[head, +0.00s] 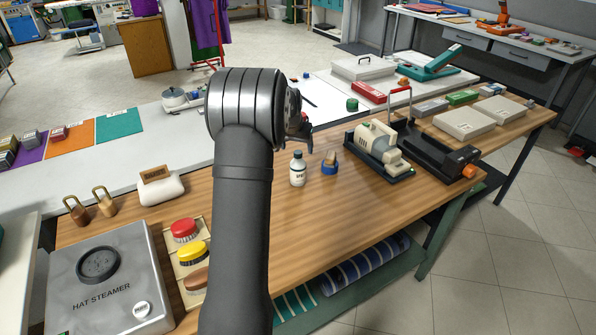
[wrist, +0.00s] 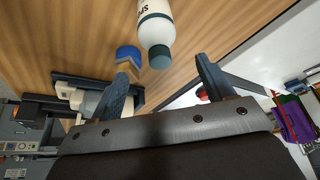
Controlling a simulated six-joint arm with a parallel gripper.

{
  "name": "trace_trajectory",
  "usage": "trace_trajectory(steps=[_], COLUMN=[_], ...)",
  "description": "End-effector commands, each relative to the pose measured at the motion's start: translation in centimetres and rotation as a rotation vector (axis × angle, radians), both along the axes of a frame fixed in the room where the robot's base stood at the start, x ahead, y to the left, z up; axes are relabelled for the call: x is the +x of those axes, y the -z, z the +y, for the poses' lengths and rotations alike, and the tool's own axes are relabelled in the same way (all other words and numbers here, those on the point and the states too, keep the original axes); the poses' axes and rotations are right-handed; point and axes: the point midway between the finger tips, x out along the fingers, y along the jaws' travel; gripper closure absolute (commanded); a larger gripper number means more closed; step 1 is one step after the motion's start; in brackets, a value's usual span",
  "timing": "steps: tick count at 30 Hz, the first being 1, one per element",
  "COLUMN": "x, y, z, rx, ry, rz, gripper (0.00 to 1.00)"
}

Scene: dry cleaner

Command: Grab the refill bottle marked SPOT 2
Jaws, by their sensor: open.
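A small white bottle (head: 298,171) with a dark cap stands upright on the wooden table in the head view. In the wrist view the bottle (wrist: 156,22) is at the top centre, its dark teal cap towards my gripper. Its label starts with "SP"; the rest, including any number, is cut off. My gripper (wrist: 162,67) is open, its two dark fingers spread with nothing between them. The bottle's cap lies just beyond the fingertips, apart from them. In the head view my arm hides most of the gripper.
A blue-based item with a wooden top (head: 330,164) stands close right of the bottle. A cream motor unit (head: 377,148) and a black press (head: 440,150) stand further right. Brushes in red (head: 184,229) and other colours and a hat steamer (head: 105,290) are at left. Bare table lies in front of the bottle.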

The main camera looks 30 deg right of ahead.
Motion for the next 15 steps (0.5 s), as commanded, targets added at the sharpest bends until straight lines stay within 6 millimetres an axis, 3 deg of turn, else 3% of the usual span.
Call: trace_trajectory(steps=[3,11,15], x=[0.4,0.7,1.2], y=[1.3,2.7,4.6], z=[-0.4,-0.8,-1.3], rx=[0.000,0.001,0.000], ry=[0.000,0.000,0.001], rz=[0.000,0.001,0.001], gripper=[0.26,0.26,0.26])
